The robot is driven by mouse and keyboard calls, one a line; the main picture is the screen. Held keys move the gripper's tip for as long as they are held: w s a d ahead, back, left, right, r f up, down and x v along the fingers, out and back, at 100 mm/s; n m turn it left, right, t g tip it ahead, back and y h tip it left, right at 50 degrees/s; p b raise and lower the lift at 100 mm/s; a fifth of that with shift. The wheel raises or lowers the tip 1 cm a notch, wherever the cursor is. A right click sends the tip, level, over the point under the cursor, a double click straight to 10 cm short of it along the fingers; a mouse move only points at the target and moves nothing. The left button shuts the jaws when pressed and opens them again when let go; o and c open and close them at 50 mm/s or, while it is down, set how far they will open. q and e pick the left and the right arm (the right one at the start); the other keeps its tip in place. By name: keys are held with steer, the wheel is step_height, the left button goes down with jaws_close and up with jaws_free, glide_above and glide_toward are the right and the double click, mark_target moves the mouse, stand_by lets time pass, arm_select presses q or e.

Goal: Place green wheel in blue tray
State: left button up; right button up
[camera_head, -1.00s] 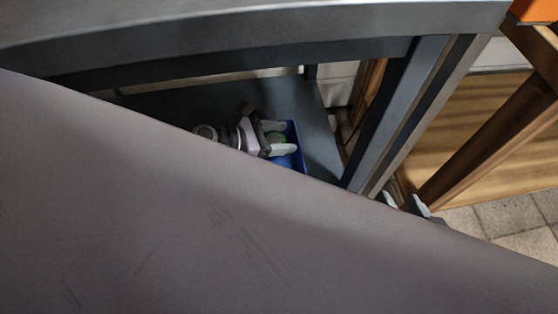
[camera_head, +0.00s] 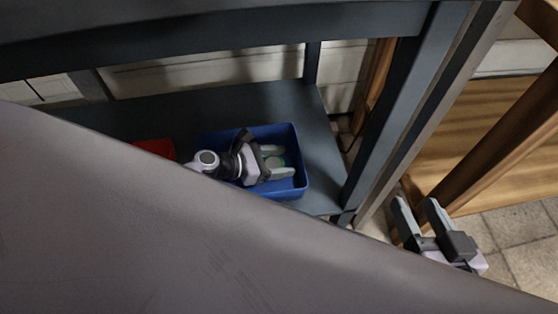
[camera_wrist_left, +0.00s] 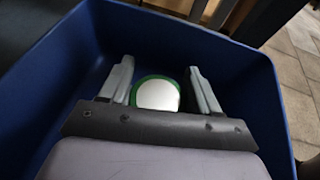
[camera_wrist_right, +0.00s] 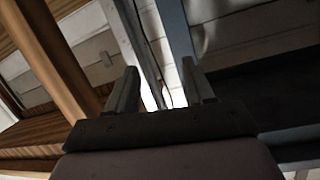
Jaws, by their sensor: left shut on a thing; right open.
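The green wheel (camera_wrist_left: 158,94) has a white face and a green rim and sits between the fingers of my left gripper (camera_wrist_left: 160,72). My left gripper is shut on it and is inside the blue tray (camera_wrist_left: 258,75). In the head view the blue tray (camera_head: 299,158) stands on a dark shelf, and the left gripper (camera_head: 275,160) reaches into it with the green wheel (camera_head: 277,162) partly hidden between the fingers. Whether the wheel touches the tray floor cannot be told. My right gripper (camera_head: 417,205) is open and empty, outside the frame's post.
A red object (camera_head: 156,147) lies on the shelf (camera_head: 230,100) left of the tray, partly hidden. A dark metal post (camera_head: 395,110) stands between the tray and my right gripper. A wooden structure (camera_head: 505,135) stands at the right. A large grey surface covers the lower left.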

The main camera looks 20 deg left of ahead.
arm_select(q)
steer(key=shift+f, duration=0.2)
steer(key=o, duration=1.3)
steer(key=shift+r, duration=0.1)
steer(key=shift+c, duration=0.2)
steer(key=shift+r, duration=0.1)
arm_select(e)
steer(key=shift+r, duration=0.1)
arm_select(q)
steer(key=shift+s+a+r, duration=0.1)
steer(key=shift+s+a, duration=0.05)
steer(key=p+v, duration=0.2)
steer(key=v, duration=0.4)
steer(key=shift+s+a+r, duration=0.1)
steer(key=shift+s+a, duration=0.05)
steer(key=shift+a, duration=0.05)
steer(key=shift+s+a+r, duration=0.1)
steer(key=shift+s+a, duration=0.05)
steer(key=shift+a, duration=0.05)
arm_select(e)
steer(key=shift+w+a+m+g, duration=0.2)
steer(key=shift+a+m+g, duration=0.1)
steer(key=shift+a+g, duration=0.3)
steer(key=shift+s, duration=0.1)
